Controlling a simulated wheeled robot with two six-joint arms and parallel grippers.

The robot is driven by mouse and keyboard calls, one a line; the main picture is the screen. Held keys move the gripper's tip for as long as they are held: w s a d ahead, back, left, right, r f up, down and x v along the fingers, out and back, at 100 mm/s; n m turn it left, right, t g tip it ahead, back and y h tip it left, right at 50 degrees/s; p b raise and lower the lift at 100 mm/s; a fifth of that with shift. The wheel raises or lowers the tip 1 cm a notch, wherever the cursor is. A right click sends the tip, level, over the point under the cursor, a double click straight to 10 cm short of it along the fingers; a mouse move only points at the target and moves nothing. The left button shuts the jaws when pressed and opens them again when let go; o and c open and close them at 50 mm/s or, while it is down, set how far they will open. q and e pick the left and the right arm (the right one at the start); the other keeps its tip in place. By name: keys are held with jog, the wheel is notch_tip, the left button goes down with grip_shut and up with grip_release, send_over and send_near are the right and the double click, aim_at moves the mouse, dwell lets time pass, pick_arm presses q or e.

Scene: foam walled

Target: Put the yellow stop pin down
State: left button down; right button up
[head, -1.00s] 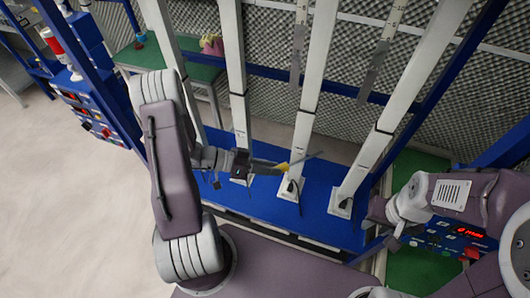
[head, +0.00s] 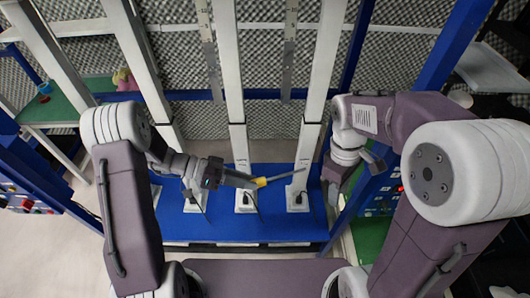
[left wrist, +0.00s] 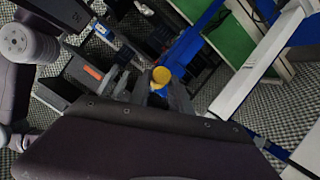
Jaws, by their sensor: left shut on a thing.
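The yellow stop pin (head: 262,182) has a yellow end and a thin grey rod that points right and slightly up in the head view. My left gripper (head: 243,179) is shut on it near the yellow end and holds it above the blue base. In the left wrist view the pin's round yellow end (left wrist: 161,75) shows between the fingers; its rod is mostly hidden there. My right gripper (head: 337,178) hangs at the right, apart from the pin; its fingers are too small and dark to tell whether they are open.
A blue base (head: 270,229) carries several upright white posts (head: 237,100), close behind the pin. A green-topped table (head: 65,103) stands at the left back. A blue upright (head: 352,65) and a panel with buttons (head: 382,196) are at the right. Bare floor shows at the left.

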jog(key=w+a+r+n+h, duration=0.2)
jog(key=w+a+r+n, duration=0.1)
jog(key=w+r+n, duration=0.2)
notch_tip(320, 180, up, 3)
jog(key=n+h, duration=0.1)
jog(key=n, duration=0.3)
send_over(284, 175)
jog(key=w, duration=0.2)
jog(key=s+a+f+n+t, duration=0.1)
jog(key=a+f+n, duration=0.15)
jog(key=a, duration=0.25)
jog(key=shift+m+h, duration=0.25)
jog(key=shift+h, duration=0.05)
jog(key=x, duration=1.2)
jog(key=shift+d, duration=0.1)
jog(key=shift+r, duration=0.1)
grip_shut()
pick_arm(q)
jog(key=c, duration=1.1)
grip_release()
